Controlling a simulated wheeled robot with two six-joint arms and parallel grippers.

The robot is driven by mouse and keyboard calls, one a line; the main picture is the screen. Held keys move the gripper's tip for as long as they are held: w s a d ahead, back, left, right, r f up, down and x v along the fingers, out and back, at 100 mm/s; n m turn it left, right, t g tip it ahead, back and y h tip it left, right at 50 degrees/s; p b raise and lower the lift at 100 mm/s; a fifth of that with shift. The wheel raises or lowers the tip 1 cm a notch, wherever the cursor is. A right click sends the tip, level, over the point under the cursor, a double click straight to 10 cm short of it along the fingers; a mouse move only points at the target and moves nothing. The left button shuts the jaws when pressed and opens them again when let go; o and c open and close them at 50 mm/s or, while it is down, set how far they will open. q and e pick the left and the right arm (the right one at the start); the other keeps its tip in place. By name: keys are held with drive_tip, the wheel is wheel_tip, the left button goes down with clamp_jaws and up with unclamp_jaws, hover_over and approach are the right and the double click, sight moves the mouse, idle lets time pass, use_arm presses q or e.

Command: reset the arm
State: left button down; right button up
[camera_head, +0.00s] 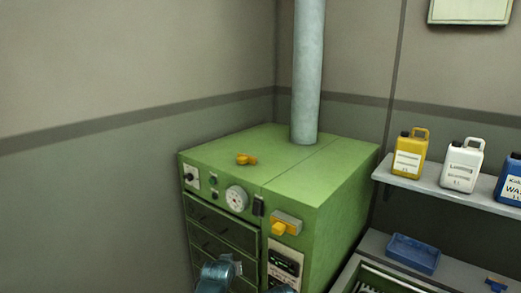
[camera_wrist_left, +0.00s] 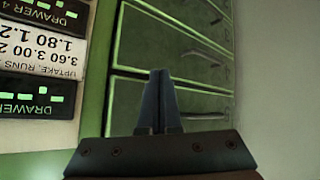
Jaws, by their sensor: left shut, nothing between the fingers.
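My left gripper (camera_head: 228,266) is low in the head view, in front of the drawers of the green cabinet (camera_head: 330,190). In the left wrist view, the left gripper (camera_wrist_left: 160,74) has its two dark fingers together with nothing between them. Behind them are the green drawer fronts (camera_wrist_left: 165,55) with dark handles. A small part of my own body shows at the bottom edge of the head view, right of the left gripper.
A small orange piece (camera_head: 246,159) lies on the cabinet top, near a grey pipe (camera_head: 307,75). At the right, a shelf (camera_head: 430,190) holds a yellow jug (camera_head: 408,160), a white jug and a blue jug above a blue tray (camera_head: 412,254).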

use_arm(q)
drive_tip(key=s+d+f+m+g, duration=0.1)
drive_tip(key=s+f+g, duration=0.1)
drive_tip(key=s, duration=0.6)
drive_tip(key=s+d+f+m+g+y, duration=0.1)
drive_tip(key=s+f+m+g, duration=0.1)
drive_tip(key=s+g, duration=0.3)
drive_tip(key=s+d+f+m+g+y, duration=0.1)
drive_tip(key=s+f+g, duration=0.2)
drive_tip(key=s, duration=0.8)
drive_tip(key=shift+s+d+f+m+g, duration=0.3)
drive_tip(key=shift+s+f+m, duration=0.1)
drive_tip(key=shift+f, duration=0.15)
idle(2.3)
